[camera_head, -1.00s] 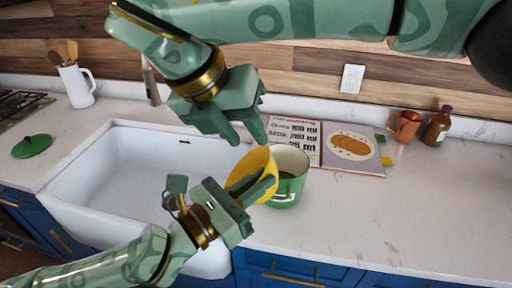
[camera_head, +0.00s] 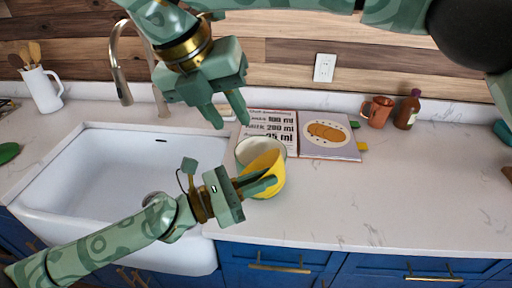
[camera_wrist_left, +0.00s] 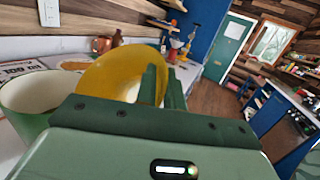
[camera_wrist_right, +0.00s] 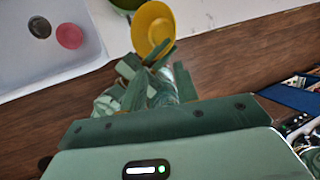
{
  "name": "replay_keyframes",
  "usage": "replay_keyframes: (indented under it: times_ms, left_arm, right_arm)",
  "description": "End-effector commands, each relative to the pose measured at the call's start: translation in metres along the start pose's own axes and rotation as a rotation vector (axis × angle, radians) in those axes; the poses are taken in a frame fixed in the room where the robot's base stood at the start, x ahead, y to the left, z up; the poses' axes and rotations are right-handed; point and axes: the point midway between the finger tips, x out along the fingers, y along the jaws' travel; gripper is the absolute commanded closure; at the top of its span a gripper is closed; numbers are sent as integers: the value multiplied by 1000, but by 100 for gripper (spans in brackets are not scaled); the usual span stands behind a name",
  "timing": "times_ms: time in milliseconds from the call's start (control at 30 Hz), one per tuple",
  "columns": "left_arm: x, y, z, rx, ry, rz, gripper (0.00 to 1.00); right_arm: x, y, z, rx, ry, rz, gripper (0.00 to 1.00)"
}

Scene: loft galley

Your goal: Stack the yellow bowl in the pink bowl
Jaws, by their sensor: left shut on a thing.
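My left gripper (camera_head: 258,186) is shut on the yellow bowl (camera_head: 270,168), which is tilted in front of a green pot with a white inside (camera_head: 242,150) and partly hides it. In the left wrist view the yellow bowl (camera_wrist_left: 122,72) stands on edge at the fingers, beside the pot (camera_wrist_left: 35,92). My right gripper (camera_head: 230,112) is open and empty, above and behind the bowl. In the right wrist view a small round pink thing (camera_wrist_right: 69,36) lies in the sink; I cannot tell if it is the pink bowl. The head view does not show it.
The white sink (camera_head: 90,165) is on the left, under my left arm. An open recipe book (camera_head: 330,135) lies behind the pot. An orange mug (camera_head: 377,111) and a brown bottle (camera_head: 407,110) stand at the back. The counter on the right (camera_head: 410,195) is clear.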

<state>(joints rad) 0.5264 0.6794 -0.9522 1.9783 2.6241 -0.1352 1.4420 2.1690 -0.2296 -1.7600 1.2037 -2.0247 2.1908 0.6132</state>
Motion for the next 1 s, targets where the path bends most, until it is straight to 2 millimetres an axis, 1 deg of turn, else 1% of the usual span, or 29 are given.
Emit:
replay_keyframes:
  times_ms: [33, 100, 200, 267, 433, 700, 800, 900, 1000]
  left_arm:
    - [0, 0, 1, 1, -1, -1, 100]
    - [0, 0, 1, 1, -2, 0, 100]
    - [0, 0, 1, 2, -2, 0, 100]
    - [0, 0, 1, 2, -2, 0, 100]
    - [0, 0, 1, 3, -2, 1, 100]
    - [0, 0, 1, 3, -2, 1, 100]
    - [0, 0, 1, 3, -2, 1, 100]
    - [0, 0, 1, 3, -2, 1, 100]
    - [0, 0, 1, 3, -2, 1, 100]
  right_arm:
    - [15, -9, 12, -16, 58, 10, 69]
    - [33, -20, 25, -55, 127, 26, 69]
    - [54, -31, 37, -96, 194, 47, 69]
    - [64, -35, 40, -111, 216, 54, 69]
    - [89, -36, 35, -124, 226, 59, 69]
    - [144, -33, 22, -121, 225, 58, 69]
    - [160, -32, 19, -120, 224, 58, 69]
    - [171, -32, 16, -119, 222, 58, 69]
    - [177, -31, 15, -119, 221, 58, 69]
